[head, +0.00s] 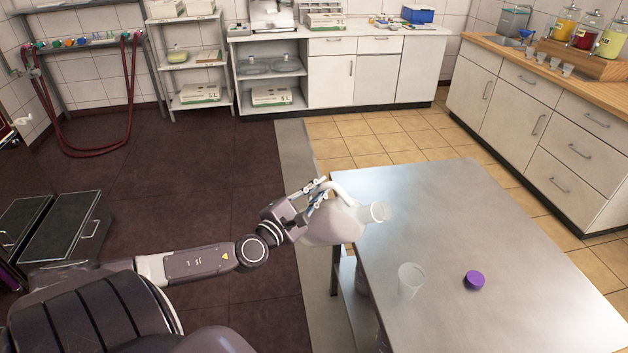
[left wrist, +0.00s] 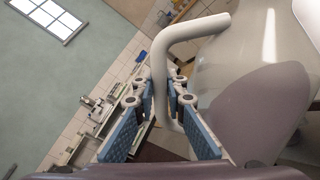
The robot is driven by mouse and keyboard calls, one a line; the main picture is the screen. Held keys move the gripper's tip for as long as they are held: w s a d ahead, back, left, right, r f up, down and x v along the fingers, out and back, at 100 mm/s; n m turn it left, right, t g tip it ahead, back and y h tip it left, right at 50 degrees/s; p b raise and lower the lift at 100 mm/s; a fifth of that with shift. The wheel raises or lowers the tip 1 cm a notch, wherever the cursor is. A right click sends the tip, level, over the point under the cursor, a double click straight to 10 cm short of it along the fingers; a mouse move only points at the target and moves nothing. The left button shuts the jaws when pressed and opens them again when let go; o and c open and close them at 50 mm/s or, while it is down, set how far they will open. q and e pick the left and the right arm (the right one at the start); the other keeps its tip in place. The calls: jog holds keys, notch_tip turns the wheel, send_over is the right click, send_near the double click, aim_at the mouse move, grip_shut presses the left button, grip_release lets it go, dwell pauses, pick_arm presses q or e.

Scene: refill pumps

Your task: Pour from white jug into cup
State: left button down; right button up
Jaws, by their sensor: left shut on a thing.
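The white jug (head: 337,224) is tilted on its side above the left edge of the steel table (head: 450,215), its open mouth facing right. My left gripper (head: 318,192) is shut on the jug's handle. In the left wrist view the handle (left wrist: 160,75) passes between the blue-padded fingers (left wrist: 158,118), and the jug's body (left wrist: 250,60) fills the right side. The translucent cup (head: 411,280) stands upright on the table, below and a little right of the jug's mouth, apart from it. No stream shows at the mouth. My right gripper is not in view.
A purple cap (head: 474,280) lies on the table to the right of the cup. The rest of the tabletop is clear. Wooden-topped cabinets (head: 540,110) stand along the right, with drink dispensers (head: 587,30) on top. White cabinets (head: 375,75) stand at the back.

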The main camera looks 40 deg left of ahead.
aim_at(347, 207)
pick_arm(q)
jog(key=shift+w+d+m+p, duration=0.2)
jog(key=shift+d+m+p, duration=0.55)
jog(key=shift+d, duration=0.45)
jog(key=shift+w+d+m+p, duration=0.15)
jog(key=shift+d+m+p, duration=0.35)
jog(key=shift+d+m, duration=0.5)
jog(key=d+m, duration=0.1)
jog(key=d+f+p, duration=0.1)
jog(key=d, duration=0.1)
jog(key=shift+w+d+m, duration=0.15)
jog(key=shift+d+m, duration=0.1)
jog(key=shift+m, duration=0.1)
jog(key=shift+f, duration=0.1)
jog(key=shift+d+p, duration=0.25)
jog(key=shift+p, duration=0.25)
jog(key=shift+d+m, duration=0.1)
jog(key=shift+m, duration=0.2)
